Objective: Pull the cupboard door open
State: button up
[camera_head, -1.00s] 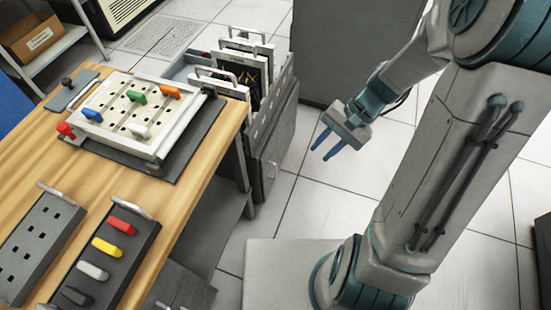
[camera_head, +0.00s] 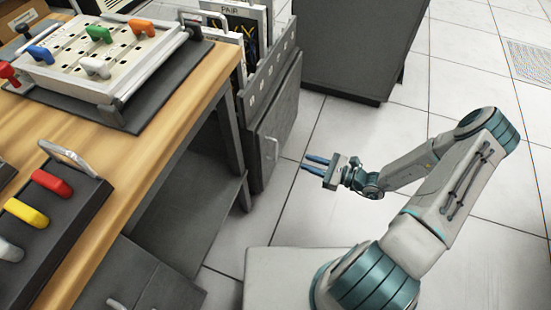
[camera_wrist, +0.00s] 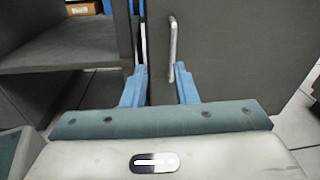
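The cupboard door (camera_head: 280,126) is a grey panel on the low cabinet beside the bench, and it looks shut. Its pale vertical bar handle (camera_head: 273,149) is near the door's left edge. In the wrist view the door (camera_wrist: 230,50) fills the right side, with the handle (camera_wrist: 173,40) upright near its left edge. My gripper (camera_head: 313,163) is to the right of the handle, apart from it, its blue fingers pointing at the door. In the wrist view my gripper (camera_wrist: 158,75) is open and empty, and the handle appears between the fingertips, nearer the right one.
The wooden bench (camera_head: 140,125) with a peg board (camera_head: 95,60) stands at left, an open shelf (camera_head: 185,215) beneath it. A rack of framed cards (camera_head: 245,25) sits above the cupboard. A large grey cabinet (camera_head: 350,45) stands behind. The tiled floor (camera_head: 375,130) to the right is clear.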

aim_at(276, 158)
jog(key=w+a+f+b, duration=0.1)
jog(key=w+a, duration=0.1)
jog(key=a, duration=0.1)
jog(key=w+a+f+m+t+b, duration=0.1)
jog(key=w+a+b, duration=0.1)
jog(key=w+a, duration=0.1)
jog(key=w+a+f+m+b, duration=0.1)
jog(key=w+a+b, duration=0.1)
jog(key=a, duration=0.3)
jog(key=shift+w+a+f+t, duration=0.25)
jog(key=shift+w+f+t, duration=0.1)
jog(key=shift+w+t, duration=0.1)
grip_shut()
